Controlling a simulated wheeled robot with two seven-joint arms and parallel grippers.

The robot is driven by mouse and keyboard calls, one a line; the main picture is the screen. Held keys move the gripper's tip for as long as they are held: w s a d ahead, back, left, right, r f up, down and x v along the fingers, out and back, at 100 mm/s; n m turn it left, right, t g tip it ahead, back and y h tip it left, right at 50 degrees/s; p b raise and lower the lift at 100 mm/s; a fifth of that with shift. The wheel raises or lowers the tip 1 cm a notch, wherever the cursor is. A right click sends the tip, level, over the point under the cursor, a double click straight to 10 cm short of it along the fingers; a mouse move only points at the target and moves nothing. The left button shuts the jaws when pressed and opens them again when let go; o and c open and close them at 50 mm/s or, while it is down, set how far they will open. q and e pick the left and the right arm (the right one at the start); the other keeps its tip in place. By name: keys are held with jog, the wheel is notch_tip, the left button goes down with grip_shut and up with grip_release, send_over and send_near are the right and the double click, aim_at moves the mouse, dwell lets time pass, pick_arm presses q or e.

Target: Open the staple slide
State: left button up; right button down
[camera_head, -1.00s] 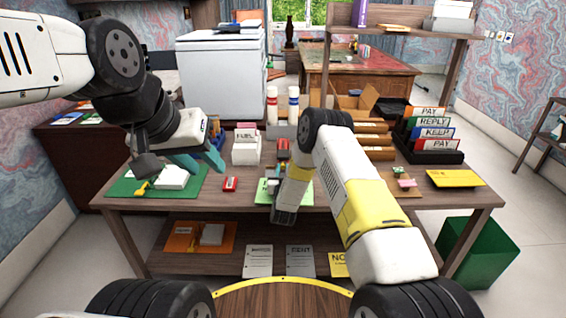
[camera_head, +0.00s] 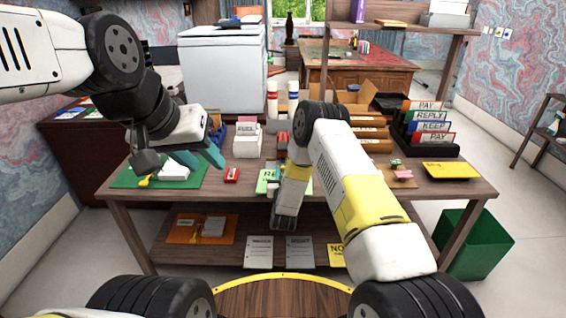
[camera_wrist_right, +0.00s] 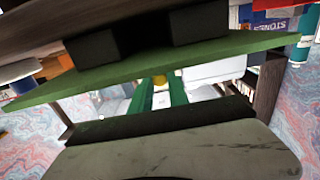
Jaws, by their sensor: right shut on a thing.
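My right arm bends down at the desk's front middle. Its fingers are hidden in the head view. In the right wrist view the two green fingers of my right gripper (camera_wrist_right: 161,90) are close together. What they hold is too small and hidden to make out. I cannot pick out a stapler or its slide for certain. A small red object (camera_head: 232,175) lies at the desk's front, left of my right wrist, and another red object (camera_head: 283,140) is further back. My left gripper (camera_head: 206,165) has its teal fingers apart, empty, over the right side of the green mat (camera_head: 125,180).
A green card (camera_head: 264,184) lies beside my right forearm. A white labelled box (camera_head: 246,142) stands behind it. Labelled folders (camera_head: 430,118) and a yellow sheet (camera_head: 452,170) are at the right. In the wrist view a green slab (camera_wrist_right: 240,48) runs close across the top.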

jog(key=c, duration=1.3)
grip_release()
jog(key=shift+o, duration=0.2)
jog(key=shift+s, duration=0.1)
jog(key=s, duration=0.7)
jog(key=shift+s, duration=0.35)
